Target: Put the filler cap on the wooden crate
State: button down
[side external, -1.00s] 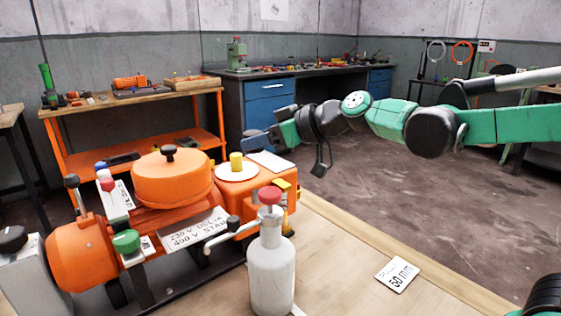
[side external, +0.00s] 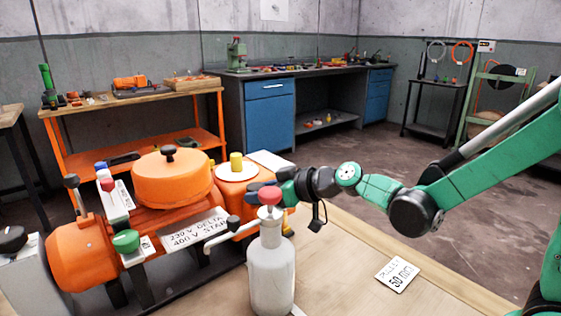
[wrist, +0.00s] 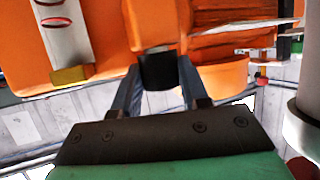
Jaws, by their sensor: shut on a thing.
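My gripper (side external: 256,188) is low beside the right end of the orange machine (side external: 175,178), behind the red-topped white bottle in the side view. In the wrist view, the two grey fingers of my gripper (wrist: 160,90) are shut on a short black cylinder (wrist: 158,72), which looks like the filler cap. An orange part lies directly behind it; I cannot tell whether they touch. The bottle hides the cap in the side view. A shallow wooden box (side external: 193,84) on the far orange-legged bench may be the wooden crate; no other crate is clearly seen.
The white bottle (side external: 271,272) with a red knob stands close in front of my gripper. A lever with a dark knob (side external: 233,223) sticks out near it. A yellow cylinder (side external: 236,162) stands on a white disc. The wooden tabletop around the 50 mm plate (side external: 397,274) is clear.

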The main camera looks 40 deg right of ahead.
jog(key=shift+f, duration=0.1)
jog(key=shift+c, duration=2.2)
grip_release()
jog(key=shift+f, duration=0.1)
jog(key=shift+v, duration=2.3)
jog(key=shift+s+d+r, duration=0.2)
jog(key=shift+s+r, duration=0.05)
jog(key=shift+s, duration=0.15)
jog(key=shift+c, duration=1)
